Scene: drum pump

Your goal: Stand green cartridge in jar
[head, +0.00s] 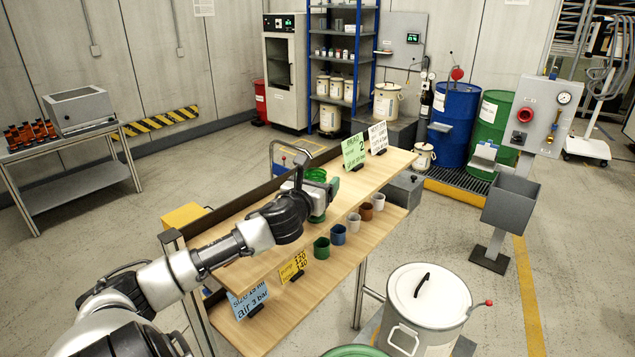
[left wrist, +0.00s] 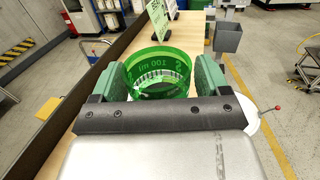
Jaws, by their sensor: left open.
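A translucent green cylinder (left wrist: 158,72) with "100 ml" print stands upright between the fingers of my left gripper (left wrist: 161,78) in the left wrist view. Its open rim faces up and a pale ringed part shows inside; I cannot tell whether this is the cartridge, the jar or one inside the other. In the head view the green cylinder (head: 316,174) is over the upper shelf, partly hidden by my left gripper (head: 318,194). The left gripper is open, with a green-padded finger on each side; contact is not clear. My right gripper is not in view.
The wooden upper shelf (head: 375,172) carries a green sign (head: 354,150) and a white sign (head: 378,137). The lower shelf holds a row of small cups, including a green one (head: 321,248) and a blue one (head: 338,234). A lidded pot (head: 430,300) stands at right.

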